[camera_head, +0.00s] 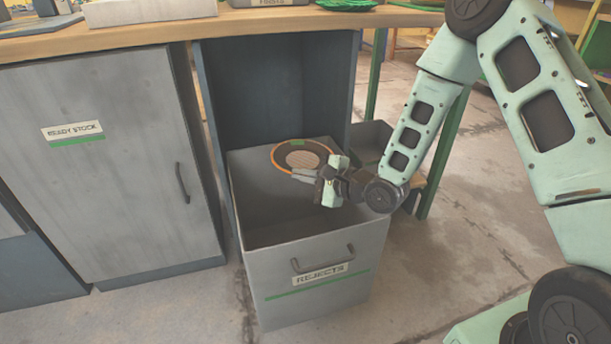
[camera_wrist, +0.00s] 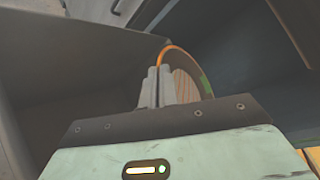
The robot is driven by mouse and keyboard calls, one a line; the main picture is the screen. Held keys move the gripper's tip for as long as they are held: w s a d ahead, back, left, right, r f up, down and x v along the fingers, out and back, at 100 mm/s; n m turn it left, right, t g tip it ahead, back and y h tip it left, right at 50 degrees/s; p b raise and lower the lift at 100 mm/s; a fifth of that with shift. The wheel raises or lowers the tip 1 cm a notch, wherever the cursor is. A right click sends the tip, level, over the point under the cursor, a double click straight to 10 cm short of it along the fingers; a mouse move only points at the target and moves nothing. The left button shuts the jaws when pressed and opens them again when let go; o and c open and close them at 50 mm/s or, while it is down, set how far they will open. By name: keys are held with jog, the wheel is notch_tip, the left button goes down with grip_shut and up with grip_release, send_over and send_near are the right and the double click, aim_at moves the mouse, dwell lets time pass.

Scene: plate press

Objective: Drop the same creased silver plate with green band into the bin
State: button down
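A round plate (camera_head: 300,158) with an orange rim, a dark ring, a pale ribbed middle and a small green patch is over the open grey bin drawer labelled REJECTS (camera_head: 262,272). In the wrist view the plate (camera_wrist: 181,84) is seen at a steep slant behind the fingers. My gripper (camera_head: 304,175) is shut on the plate's near edge. The fingers also show close together at the plate's edge in the wrist view (camera_wrist: 158,86). The plate and gripper are at the bin's opening; their exact height above its floor is unclear. I see no clear crease.
A wooden worktop (camera_head: 130,38) runs above the drawer, with a green round item (camera_head: 346,4) on it. A grey cabinet labelled READY STOCK (camera_head: 105,165) is shut at left. A green table leg (camera_head: 441,160) stands behind my arm.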

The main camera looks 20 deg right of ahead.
notch_tip(320, 180, down, 6)
jog(key=b, duration=0.5)
jog(key=shift+r, duration=0.2)
jog(key=c, duration=1.6)
grip_release()
notch_tip(320, 180, up, 10)
jog(key=p, duration=0.5)
